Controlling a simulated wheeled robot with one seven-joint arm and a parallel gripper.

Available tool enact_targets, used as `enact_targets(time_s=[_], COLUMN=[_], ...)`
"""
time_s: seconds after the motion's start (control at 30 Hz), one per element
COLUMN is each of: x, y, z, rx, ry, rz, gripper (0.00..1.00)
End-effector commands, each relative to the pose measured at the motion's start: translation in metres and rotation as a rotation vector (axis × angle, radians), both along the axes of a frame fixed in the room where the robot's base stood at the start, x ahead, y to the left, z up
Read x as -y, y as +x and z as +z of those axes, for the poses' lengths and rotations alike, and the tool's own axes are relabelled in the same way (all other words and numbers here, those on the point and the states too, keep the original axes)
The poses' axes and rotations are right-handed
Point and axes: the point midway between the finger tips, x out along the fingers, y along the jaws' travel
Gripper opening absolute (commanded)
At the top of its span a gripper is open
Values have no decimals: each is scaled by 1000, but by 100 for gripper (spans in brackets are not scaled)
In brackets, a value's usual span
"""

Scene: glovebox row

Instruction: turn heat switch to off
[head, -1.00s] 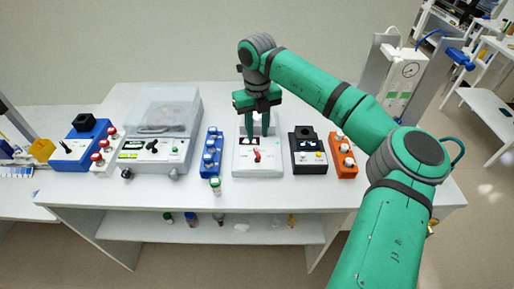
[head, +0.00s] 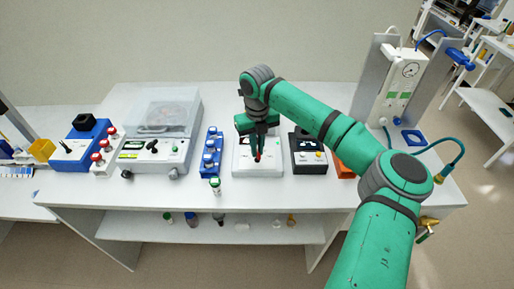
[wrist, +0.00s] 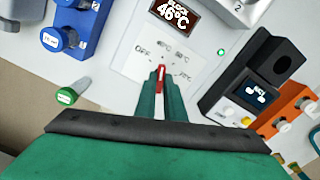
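The heat switch is a red lever (wrist: 161,73) on the white heater's dial plate. The dial (wrist: 142,50) has an OFF mark at left and temperature marks at the top and right. The lever points roughly up, towards the first temperature mark right of OFF. In the head view my gripper (head: 257,155) covers much of the white heater (head: 240,165).
A black device (head: 308,152) stands close at the right, with an orange rack (head: 344,170) beyond it, partly behind my arm. A blue rack (head: 211,152) of capped vials and a green-capped vial (head: 216,184) are at the left. A lidded centrifuge (head: 160,125) stands farther left.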

Motion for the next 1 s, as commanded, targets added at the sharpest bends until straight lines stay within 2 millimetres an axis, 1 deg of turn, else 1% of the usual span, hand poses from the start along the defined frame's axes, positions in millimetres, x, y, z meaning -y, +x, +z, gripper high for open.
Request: enact_targets(time_s=[0.27, 0.47, 0.67, 1.0], x=[0, 0, 0, -1], y=[0, 0, 0, -1], z=[0, 0, 1, 1], rx=[0, -1, 0, 0], ry=[0, -2, -2, -1], rz=[6, 63, 193, 484], gripper=[0, 0, 0, 0])
